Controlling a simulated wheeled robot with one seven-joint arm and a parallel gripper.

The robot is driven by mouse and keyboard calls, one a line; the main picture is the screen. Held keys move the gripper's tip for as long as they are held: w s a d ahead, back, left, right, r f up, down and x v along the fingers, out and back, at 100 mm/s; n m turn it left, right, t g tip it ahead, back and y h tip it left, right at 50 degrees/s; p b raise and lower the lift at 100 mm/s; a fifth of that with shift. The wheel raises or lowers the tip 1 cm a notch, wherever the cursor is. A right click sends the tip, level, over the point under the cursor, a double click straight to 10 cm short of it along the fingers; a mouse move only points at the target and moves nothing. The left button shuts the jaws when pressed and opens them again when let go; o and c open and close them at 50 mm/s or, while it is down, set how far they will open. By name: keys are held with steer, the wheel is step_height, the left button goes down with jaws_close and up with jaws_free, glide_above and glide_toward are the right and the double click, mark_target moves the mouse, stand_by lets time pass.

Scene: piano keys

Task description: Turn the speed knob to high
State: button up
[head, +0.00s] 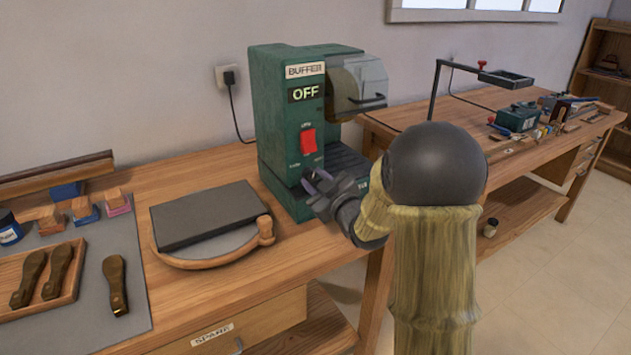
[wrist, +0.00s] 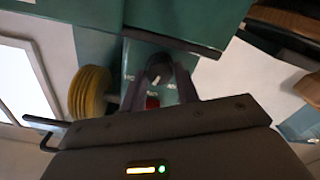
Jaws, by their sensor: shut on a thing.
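The green buffer machine (head: 272,108) stands on the bench and its display (head: 305,93) reads OFF. A red switch (head: 308,140) sits on its front panel, and also shows in the wrist view (wrist: 152,102). The dark round speed knob (wrist: 158,70) shows in the wrist view, with a pale mark on it; the small lettering beside it is too blurred to read. My gripper (head: 316,184) is at the lower front of the machine, with its two fingers (wrist: 159,78) on either side of the knob, shut on it. The gripper hides the knob in the head view.
A clear guard (head: 357,86) sticks out at the machine's upper right. A dark slab (head: 207,215) and a wooden-handled tool (head: 266,232) lie left of it. A second bench (head: 470,120) with a lamp-like stand is behind my arm.

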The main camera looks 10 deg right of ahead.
steer(key=m+p, duration=0.1)
steer(key=m, duration=0.4)
steer(key=shift+f, duration=0.1)
steer(key=shift+m, duration=0.4)
steer(key=o, duration=0.7)
steer(key=b+v, duration=0.7)
steer(key=v, duration=1)
steer(key=shift+s, duration=0.2)
